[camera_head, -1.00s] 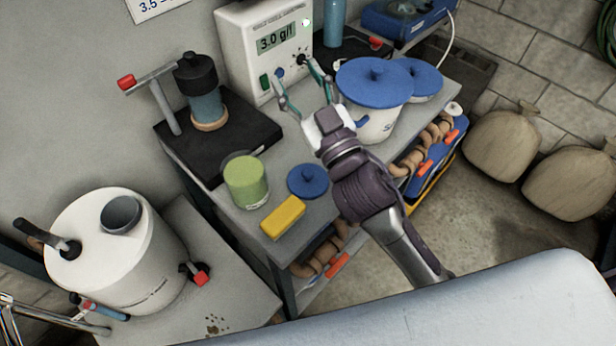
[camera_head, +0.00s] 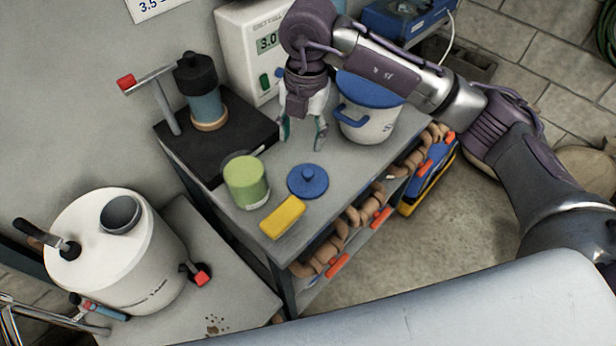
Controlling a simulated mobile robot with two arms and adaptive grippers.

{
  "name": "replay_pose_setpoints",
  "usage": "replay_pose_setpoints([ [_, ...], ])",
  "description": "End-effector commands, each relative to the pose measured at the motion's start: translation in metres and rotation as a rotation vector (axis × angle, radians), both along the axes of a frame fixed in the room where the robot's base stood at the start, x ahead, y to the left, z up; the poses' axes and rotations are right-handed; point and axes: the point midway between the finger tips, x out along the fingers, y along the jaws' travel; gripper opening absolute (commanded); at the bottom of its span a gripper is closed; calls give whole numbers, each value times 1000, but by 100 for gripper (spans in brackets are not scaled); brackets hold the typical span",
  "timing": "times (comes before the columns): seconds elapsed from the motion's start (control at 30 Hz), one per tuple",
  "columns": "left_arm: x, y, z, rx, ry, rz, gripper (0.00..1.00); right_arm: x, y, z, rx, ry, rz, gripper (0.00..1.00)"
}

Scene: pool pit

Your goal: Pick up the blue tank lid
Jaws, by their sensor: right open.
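A small round blue lid (camera_head: 307,182) with a knob lies flat on the grey cart top, in front of my right gripper. A larger blue lid (camera_head: 368,90) sits on a white tank (camera_head: 368,124) with a blue handle, partly covered by my right arm. I cannot tell from the view alone which one is the tank lid of the task. My right gripper (camera_head: 303,133) points down, open and empty, left of the white tank and above and behind the small lid. My left gripper is not in view.
A green jar (camera_head: 246,181) and a yellow block (camera_head: 283,217) stand close to the small lid. A black stand (camera_head: 215,138) with a dark-capped cylinder is at the left. A meter (camera_head: 245,50) stands behind. A white vessel (camera_head: 125,260) is at lower left.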

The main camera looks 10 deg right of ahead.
Motion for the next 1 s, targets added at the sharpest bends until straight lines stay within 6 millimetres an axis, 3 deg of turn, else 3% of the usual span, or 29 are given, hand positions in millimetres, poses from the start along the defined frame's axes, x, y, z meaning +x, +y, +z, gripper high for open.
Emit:
replay_pose_setpoints([
  [0.17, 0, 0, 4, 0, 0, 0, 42, 5, -16, -6, -74, -9, -43, 57],
  [0.5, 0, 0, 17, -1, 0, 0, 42, 4, -15, -68, -69, -7, -39, 57],
  [0.77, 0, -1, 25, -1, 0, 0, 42, 4, -14, -88, -67, -8, -37, 57],
  [1.0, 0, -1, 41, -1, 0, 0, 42, 4, -12, -123, -67, -8, -37, 57],
])
